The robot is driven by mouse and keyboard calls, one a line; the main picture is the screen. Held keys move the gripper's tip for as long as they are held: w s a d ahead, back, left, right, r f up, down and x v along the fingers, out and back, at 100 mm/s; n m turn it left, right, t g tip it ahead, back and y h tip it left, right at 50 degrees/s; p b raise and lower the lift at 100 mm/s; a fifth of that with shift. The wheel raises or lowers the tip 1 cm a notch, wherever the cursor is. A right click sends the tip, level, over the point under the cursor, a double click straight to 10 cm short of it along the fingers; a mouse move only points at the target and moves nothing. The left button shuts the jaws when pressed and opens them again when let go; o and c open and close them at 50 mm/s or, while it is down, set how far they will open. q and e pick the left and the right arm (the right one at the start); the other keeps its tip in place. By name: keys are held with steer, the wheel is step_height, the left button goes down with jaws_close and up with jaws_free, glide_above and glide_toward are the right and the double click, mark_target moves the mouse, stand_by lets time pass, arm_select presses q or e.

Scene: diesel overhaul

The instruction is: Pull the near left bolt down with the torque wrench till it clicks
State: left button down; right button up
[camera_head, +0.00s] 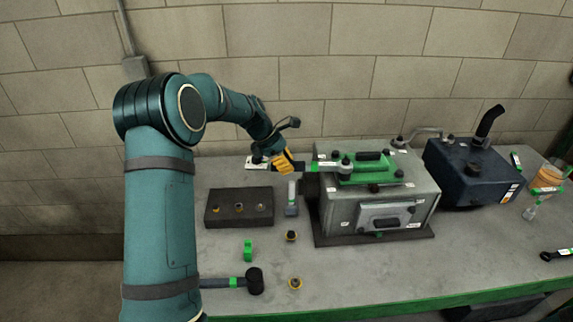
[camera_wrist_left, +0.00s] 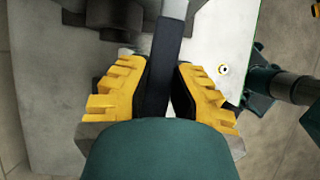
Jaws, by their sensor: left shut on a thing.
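The grey engine block (camera_head: 340,212) stands on a dark base plate on the bench, with a green cover (camera_head: 375,170) on top. My left gripper (camera_head: 286,162) is left of the block at cover height. It is shut on the torque wrench (camera_head: 312,167), which lies roughly level and reaches right to the cover's left end. The wrench's head is by a dark bolt there; I cannot tell whether it is fully seated. In the left wrist view the yellow fingers (camera_wrist_left: 168,95) close around the dark bar of the wrench (camera_wrist_left: 171,25). My right gripper is out of view.
The front right bench is mostly clear.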

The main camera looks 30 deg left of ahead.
arm_select(q)
steer(key=shift+w+a, duration=0.15)
steer(key=shift+w, duration=0.05)
steer(key=shift+w+a+m, duration=0.15)
steer(key=shift+w+m, duration=0.15)
steer(key=shift+w, duration=0.1)
stand_by(0.3)
steer(key=shift+w+a+r, duration=0.1)
steer(key=shift+w+a, duration=0.1)
steer(key=shift+w, duration=0.1)
steer(key=shift+r, duration=0.1)
steer(key=shift+d+r, duration=0.1)
steer(key=shift+r, duration=1.5)
step_height(320, 180, up, 6)
